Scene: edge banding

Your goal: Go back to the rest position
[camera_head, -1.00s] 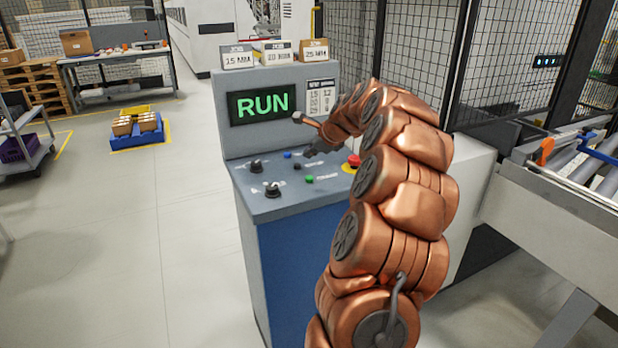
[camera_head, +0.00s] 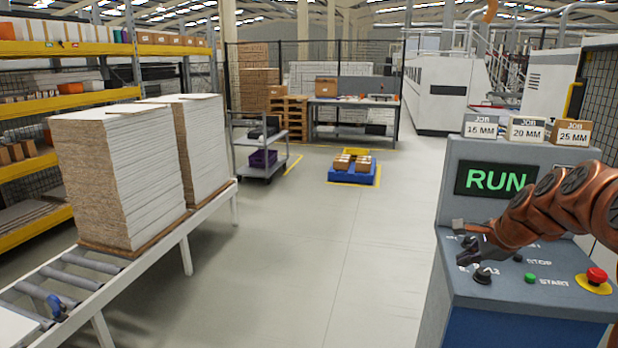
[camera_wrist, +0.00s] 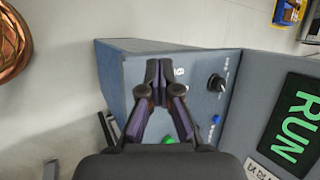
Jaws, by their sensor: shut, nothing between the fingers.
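My gripper (camera_head: 468,258) is over the left part of the control panel (camera_head: 545,292) in the head view, with my copper arm reaching in from the right. In the wrist view my gripper (camera_wrist: 158,66) has its fingertips together and nothing between them. Whether it touches the panel I cannot tell. A black knob (camera_head: 483,275) sits just beside the fingertips; a knob also shows in the wrist view (camera_wrist: 216,83). The screen (camera_head: 496,180) reads RUN in green. The green START button (camera_head: 530,278) and red emergency stop (camera_head: 597,276) are on the panel; my arm hides part of its back.
Job boxes (camera_head: 527,128) stand on top of the console. A roller conveyor (camera_head: 160,258) with tall board stacks (camera_head: 122,175) is at the left. A cart (camera_head: 268,145) and a blue pallet (camera_head: 352,174) stand farther back. The floor between conveyor and console is clear.

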